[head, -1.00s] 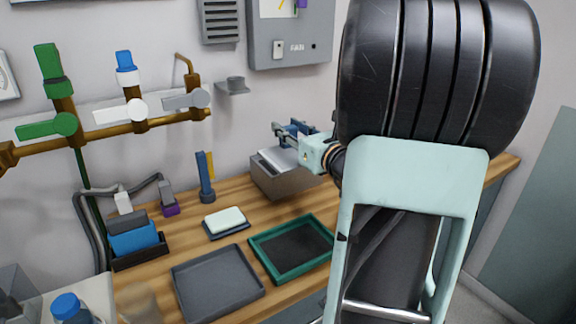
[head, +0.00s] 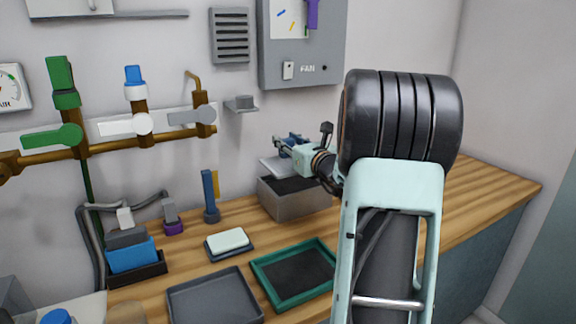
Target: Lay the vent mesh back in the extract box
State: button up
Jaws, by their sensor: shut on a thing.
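The extract box (head: 292,206) is an open grey metal box on the bench, below the wall vent. Its inside looks dark. A thin light grey sheet, which looks like the vent mesh (head: 272,169), is at my gripper (head: 284,147), over the box's back left part. It looks slightly tilted and a little above the rim; whether it touches the rim I cannot tell. My gripper is shut on it, with the fingers pointing left. The wrist and arm hide the box's right side, and the fingers hide part of the sheet.
A green-rimmed tray (head: 260,284) and a grey tray (head: 176,296) lie in front of the box. A pale block on a dark dish (head: 212,254) and a blue upright stand (head: 209,190) are left of it. Gas taps (head: 139,123) project from the wall. The bench right of my arm is clear.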

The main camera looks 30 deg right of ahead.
aim_at(288, 161)
jog(key=w+f, duration=0.1)
jog(key=w+d+f, duration=0.1)
jog(key=f, duration=0.1)
jog(key=w+d+f+b, duration=0.1)
jog(key=shift+f, duration=0.2)
jog(key=shift+w+d+f+b, duration=0.15)
jog(key=shift+f+b, duration=0.3)
jog(key=shift+f, duration=1.35)
jog(key=shift+f, duration=0.1)
jog(key=o, duration=1.3)
